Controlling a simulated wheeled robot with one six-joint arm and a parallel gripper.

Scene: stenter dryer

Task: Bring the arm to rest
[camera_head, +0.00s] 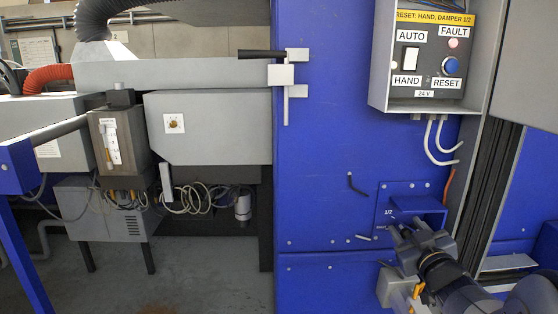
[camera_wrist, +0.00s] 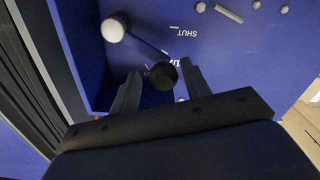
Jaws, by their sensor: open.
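My arm reaches in from the lower right in the head view. My gripper (camera_head: 408,232) is close to a blue bracket (camera_head: 418,203) on the blue machine panel, beside a plate marked 1/2. In the wrist view, the two fingers of my gripper (camera_wrist: 158,74) stand apart. A black round knob (camera_wrist: 163,75) shows between the fingertips; I cannot tell whether they touch it. A dark lever runs from there to a white round end (camera_wrist: 113,29), near the word SHUT on the blue panel. My gripper hides part of this area in the head view.
A grey control box (camera_head: 428,60) with AUTO/HAND switch, fault lamp and blue reset button hangs above, its door open to the right. Grey cables (camera_head: 436,142) hang below it. A black handle (camera_head: 262,54) sticks out at the panel's left edge. Floor at lower left looks clear.

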